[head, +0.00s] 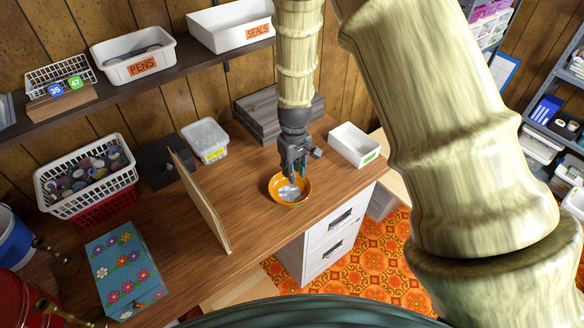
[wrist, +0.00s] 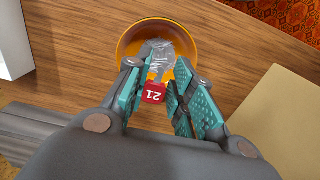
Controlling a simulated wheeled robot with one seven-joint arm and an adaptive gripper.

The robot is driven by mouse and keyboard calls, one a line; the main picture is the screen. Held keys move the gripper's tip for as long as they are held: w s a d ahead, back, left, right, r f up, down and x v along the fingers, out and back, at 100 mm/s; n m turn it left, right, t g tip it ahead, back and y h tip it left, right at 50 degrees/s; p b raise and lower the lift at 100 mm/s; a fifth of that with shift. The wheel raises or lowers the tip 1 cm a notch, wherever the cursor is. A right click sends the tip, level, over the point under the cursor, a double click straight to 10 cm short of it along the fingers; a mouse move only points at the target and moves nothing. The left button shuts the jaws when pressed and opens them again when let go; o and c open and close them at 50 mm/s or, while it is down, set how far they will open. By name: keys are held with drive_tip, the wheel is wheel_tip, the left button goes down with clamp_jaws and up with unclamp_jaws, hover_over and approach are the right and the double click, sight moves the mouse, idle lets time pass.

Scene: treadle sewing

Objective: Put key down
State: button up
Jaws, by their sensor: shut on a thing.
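My gripper (head: 294,176) points down over the orange bowl (head: 274,188) on the wooden desk. In the wrist view its teal-padded fingers (wrist: 158,88) are closed around a key with a red tag (wrist: 153,92) marked 21. The tag shows between the fingertips, in front of the bowl's near side. The bowl (wrist: 127,45) holds a shiny, silvery, clear-looking mass (wrist: 160,50). I cannot tell where the key's metal part ends against it, or whether the key touches the bowl. The key cannot be made out in the head view.
A white open box (head: 354,145) stands right of the bowl, near the desk's edge. A clear tub (head: 206,140), an upright board (head: 200,201) and a flowered box (head: 124,268) stand to the left. Key tags 35 (head: 56,90) and 47 (head: 75,82) hang on a shelf basket.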

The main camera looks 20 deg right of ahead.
sight(293, 196)
drive_tip(key=f, duration=0.1)
drive_tip(key=w+f+b, duration=0.1)
drive_tip(key=shift+f, duration=0.4)
drive_tip(key=shift+s+f+b, duration=0.4)
drive_tip(key=shift+f+b, duration=0.45)
drive_tip(key=shift+w+f+b, duration=0.2)
drive_tip(key=shift+f+b, duration=0.4)
drive_tip(key=shift+f, duration=0.3)
wheel_tip(293, 196, down, 2)
drive_tip(key=shift+s+f+b, duration=0.1)
drive_tip(key=shift+b, duration=0.7)
drive_tip(key=shift+f+b, duration=0.4)
drive_tip(key=shift+f, duration=0.15)
drive_tip(key=o, duration=0.9)
